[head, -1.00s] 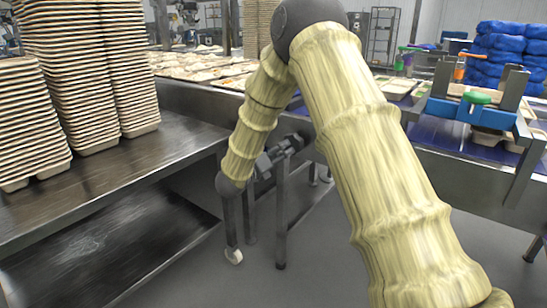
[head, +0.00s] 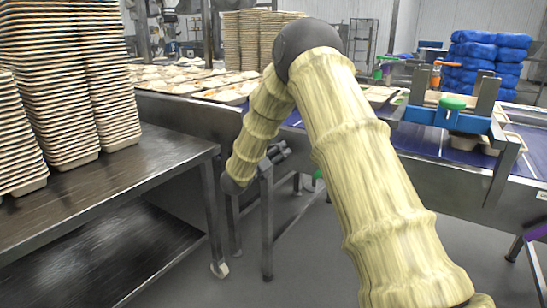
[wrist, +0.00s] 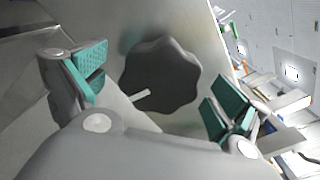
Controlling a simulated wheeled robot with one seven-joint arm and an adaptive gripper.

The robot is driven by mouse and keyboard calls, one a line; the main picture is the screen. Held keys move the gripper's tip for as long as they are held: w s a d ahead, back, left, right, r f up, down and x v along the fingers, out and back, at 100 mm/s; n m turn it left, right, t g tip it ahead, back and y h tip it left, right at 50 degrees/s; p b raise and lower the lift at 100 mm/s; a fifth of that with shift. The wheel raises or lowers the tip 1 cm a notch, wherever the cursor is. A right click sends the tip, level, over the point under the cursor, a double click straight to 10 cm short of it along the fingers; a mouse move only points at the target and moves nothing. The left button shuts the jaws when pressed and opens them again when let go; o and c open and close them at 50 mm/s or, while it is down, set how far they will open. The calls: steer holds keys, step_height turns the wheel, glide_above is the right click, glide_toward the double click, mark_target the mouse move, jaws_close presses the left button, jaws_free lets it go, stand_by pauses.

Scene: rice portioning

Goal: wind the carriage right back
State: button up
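A dark lobed knob (wrist: 160,76) with a white pointer mark sits on a grey metal panel in the wrist view. My gripper (wrist: 155,85) is open, with one teal-padded finger left of the knob and the other to its lower right. I see no contact between pads and knob. In the head view my gripper (head: 277,154) shows small and dark beyond my arm, beside the conveyor's frame; the knob is hidden there. A blue carriage-like block (head: 447,116) with a green knob (head: 452,102) spans the conveyor at right, between grey uprights.
A steel table (head: 150,172) with tall stacks of trays (head: 62,85) stands at left. The conveyor (head: 425,140) runs across behind my arm, with filled trays (head: 190,78) at its far left. Blue bundles (head: 490,55) are piled at the back right. Grey floor is open in front.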

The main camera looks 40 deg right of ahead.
steer(key=c, duration=0.9)
steer(key=shift+f+b, duration=0.15)
steer(key=shift+b, duration=0.25)
steer(key=shift+m+b, duration=0.7)
steer(key=shift+b, duration=0.3)
steer(key=shift+m+b, duration=0.6)
steer(key=shift+b, duration=0.65)
steer(key=shift+m+b, duration=0.3)
steer(key=shift+b, duration=0.7)
steer(key=m+b, duration=0.2)
steer(key=b, duration=0.2)
steer(key=shift+m, duration=0.3)
steer(key=shift+m+b, duration=0.3)
steer(key=shift+b, duration=0.35)
